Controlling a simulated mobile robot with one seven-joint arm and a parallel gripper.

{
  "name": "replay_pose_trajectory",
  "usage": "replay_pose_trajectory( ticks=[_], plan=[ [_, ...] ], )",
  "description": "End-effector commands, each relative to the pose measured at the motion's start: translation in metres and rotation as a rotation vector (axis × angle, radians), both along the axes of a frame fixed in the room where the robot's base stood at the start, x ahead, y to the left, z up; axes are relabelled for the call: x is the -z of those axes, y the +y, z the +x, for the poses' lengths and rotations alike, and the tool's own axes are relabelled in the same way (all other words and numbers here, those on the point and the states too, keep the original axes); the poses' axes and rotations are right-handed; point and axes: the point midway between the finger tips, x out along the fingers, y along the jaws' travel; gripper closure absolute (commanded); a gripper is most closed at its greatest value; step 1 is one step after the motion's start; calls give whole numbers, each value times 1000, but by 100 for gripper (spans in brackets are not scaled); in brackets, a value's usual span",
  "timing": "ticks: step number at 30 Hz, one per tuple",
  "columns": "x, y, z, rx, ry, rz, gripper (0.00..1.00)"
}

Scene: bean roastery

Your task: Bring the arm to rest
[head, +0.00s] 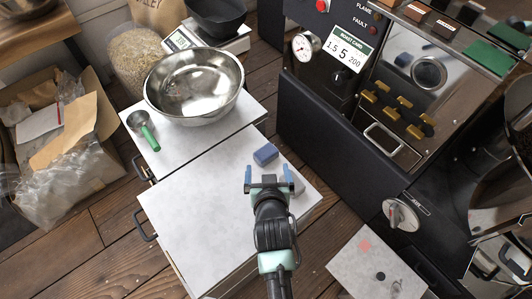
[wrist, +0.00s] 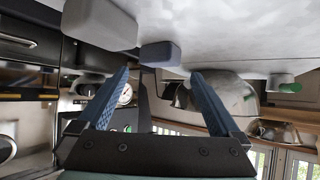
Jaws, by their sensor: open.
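My gripper (head: 269,185) is in the middle of the head view, over the right part of a pale cabinet top (head: 200,215). Its two blue fingers stand apart with nothing between them. They also show spread in the wrist view (wrist: 155,100). A small blue block (head: 265,154) lies on the cabinet top just beyond the fingertips. A grey block (head: 292,184) lies beside the right finger, partly hidden by it. In the wrist view the blue block (wrist: 160,54) and the grey block (wrist: 99,24) appear near the top edge, apart from the fingers.
A steel bowl (head: 194,84) and a green-handled scoop (head: 143,130) stand on the farther pale top. The dark roaster (head: 345,160) rises close on the right. An open cardboard box (head: 100,115) is at the left. The cabinet top left of my gripper is clear.

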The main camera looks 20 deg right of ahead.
Motion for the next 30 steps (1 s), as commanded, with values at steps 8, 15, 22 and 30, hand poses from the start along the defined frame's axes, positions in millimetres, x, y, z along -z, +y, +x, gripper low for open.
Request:
replay_pose_trajectory(
  ticks=[8,15,22,30],
  plan=[
    [0,0,0,0,0,0,0],
    [-13,4,-14,0,2,1,0],
    [-35,12,-43,0,3,1,0],
    [-52,20,-72,1,2,1,0]
  ],
)
